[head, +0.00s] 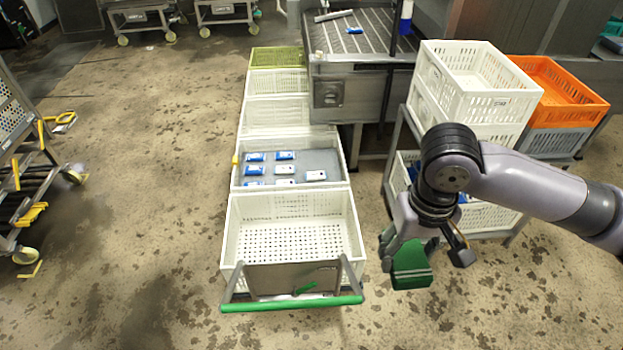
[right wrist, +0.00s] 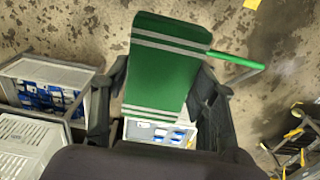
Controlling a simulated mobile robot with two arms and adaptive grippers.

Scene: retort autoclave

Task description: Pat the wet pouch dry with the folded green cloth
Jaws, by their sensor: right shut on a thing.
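My right gripper (head: 425,258) is shut on the folded green cloth (head: 410,268), to the right of the front white crate and above the floor. In the right wrist view the cloth (right wrist: 168,65) spreads between the two fingers and shows pale stripes near both ends. Several blue-and-white pouches (head: 285,169) lie on a grey surface in the second crate from the front. Some pouches (right wrist: 160,133) also show below the cloth in the right wrist view. I cannot tell which pouch is wet. My left gripper is not in view.
The front white crate (head: 292,206) is empty, with a green-handled bar (head: 292,304) before it. More crates line up behind. A rack with white crates (head: 470,72) and an orange crate (head: 560,90) stands right. A trolley (head: 20,150) stands left; the floor between is clear.

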